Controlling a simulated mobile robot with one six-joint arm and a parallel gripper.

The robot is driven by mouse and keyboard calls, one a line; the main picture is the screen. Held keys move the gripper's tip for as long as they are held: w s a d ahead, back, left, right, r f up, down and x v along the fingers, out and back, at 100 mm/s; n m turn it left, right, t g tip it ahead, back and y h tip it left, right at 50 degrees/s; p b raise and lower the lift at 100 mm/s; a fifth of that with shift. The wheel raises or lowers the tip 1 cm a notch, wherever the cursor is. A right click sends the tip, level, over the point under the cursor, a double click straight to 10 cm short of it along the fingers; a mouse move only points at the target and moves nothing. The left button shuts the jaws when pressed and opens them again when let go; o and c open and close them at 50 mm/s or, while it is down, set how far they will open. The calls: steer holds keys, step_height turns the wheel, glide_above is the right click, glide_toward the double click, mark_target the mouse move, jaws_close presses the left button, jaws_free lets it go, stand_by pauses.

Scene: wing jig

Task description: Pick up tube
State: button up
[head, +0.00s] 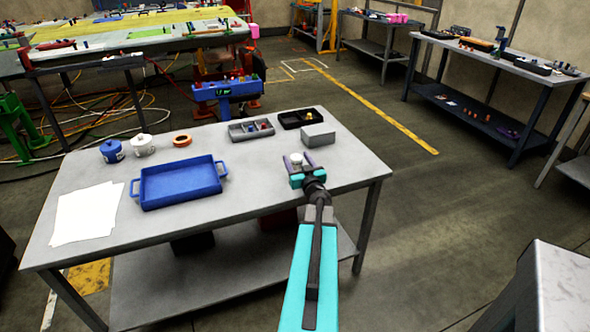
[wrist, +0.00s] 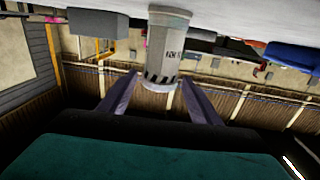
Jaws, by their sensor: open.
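The tube (wrist: 164,48) is a grey-white cylinder with dark markings and a wider collar at its table end. It stands upright on the grey table (head: 255,200); the wrist view is upside down, so it seems to hang. In the head view only its pale round top (head: 296,158) shows clearly, the rest hidden by my gripper (head: 300,168). My gripper is open, near the table's right front edge. In the wrist view its two fingers (wrist: 158,84) point at the tube, one on each side; I cannot tell whether the tube lies between them or just beyond. No contact shows.
A grey box (head: 318,134) stands just behind the tube. A grey sorting tray (head: 251,130) and a black tray (head: 301,117) are farther back. The tabletop's front middle is clear.

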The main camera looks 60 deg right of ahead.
steer(key=shift+w, duration=0.1)
stand_by(0.3)
steer(key=shift+p+x, duration=0.7)
steer(key=shift+x, duration=1.8)
steer(key=shift+d, duration=0.1)
steer(key=c, duration=1.2)
steer(key=shift+r, duration=0.15)
steer(key=s+a+r+p, duration=0.1)
steer(key=s+a+r, duration=0.4)
steer(key=s+a, duration=0.3)
steer(key=s, duration=0.3)
steer(key=shift+s+a, duration=0.15)
